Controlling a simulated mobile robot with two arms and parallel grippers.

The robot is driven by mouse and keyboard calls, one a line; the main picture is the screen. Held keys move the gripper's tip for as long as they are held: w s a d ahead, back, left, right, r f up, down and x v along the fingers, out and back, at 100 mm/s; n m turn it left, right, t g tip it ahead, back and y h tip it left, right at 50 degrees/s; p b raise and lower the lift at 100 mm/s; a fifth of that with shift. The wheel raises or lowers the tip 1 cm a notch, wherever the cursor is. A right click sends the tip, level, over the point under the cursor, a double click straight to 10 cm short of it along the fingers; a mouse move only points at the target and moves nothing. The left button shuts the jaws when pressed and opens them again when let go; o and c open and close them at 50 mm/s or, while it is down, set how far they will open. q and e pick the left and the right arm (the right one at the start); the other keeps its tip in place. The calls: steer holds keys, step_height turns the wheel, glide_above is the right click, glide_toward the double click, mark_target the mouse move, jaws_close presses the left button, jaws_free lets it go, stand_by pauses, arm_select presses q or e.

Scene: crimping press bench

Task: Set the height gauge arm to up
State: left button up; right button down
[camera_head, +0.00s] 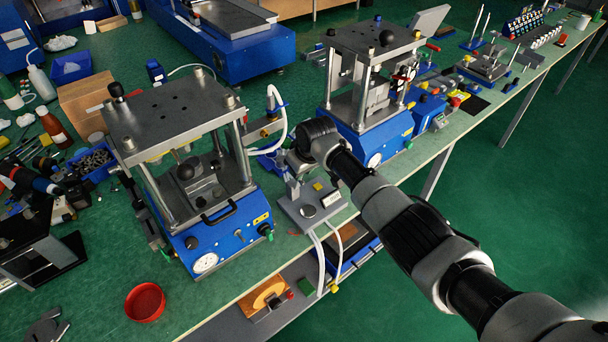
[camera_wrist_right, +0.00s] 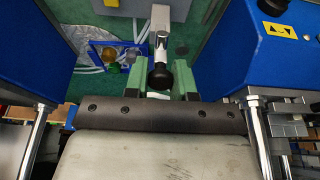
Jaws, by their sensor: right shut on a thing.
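The height gauge appears to be the grey-based stand (camera_head: 312,207) with a round silver plate at the bench's front edge, between the two blue presses. My right arm reaches in from the right, and its gripper (camera_head: 299,168) is over this stand. In the right wrist view a silver bar (camera_wrist_right: 161,20) runs from the top edge to a black knob (camera_wrist_right: 160,77). My right gripper (camera_wrist_right: 160,82) has a green-grey finger on each side of the knob and is shut on it. The contact itself and the bar's angle are hard to judge. My left gripper is not in view.
A blue press (camera_head: 228,238) stands close to the left of the stand and another (camera_head: 372,140) to its right. A white hose (camera_head: 283,138) loops just behind. A red bowl (camera_head: 145,302) sits on the bench at the front left. A lower shelf shows below the front edge.

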steer(key=shift+w+a+r, duration=0.3)
steer(key=shift+w+r, duration=0.05)
steer(key=shift+w, duration=0.05)
steer(key=c, duration=0.9)
jaws_free()
steer(key=shift+f, duration=0.15)
steer(key=shift+c, duration=0.2)
steer(key=v, duration=1)
steer(key=shift+s+r, duration=0.2)
steer(key=shift+r, duration=0.1)
steer(key=shift+d, duration=0.1)
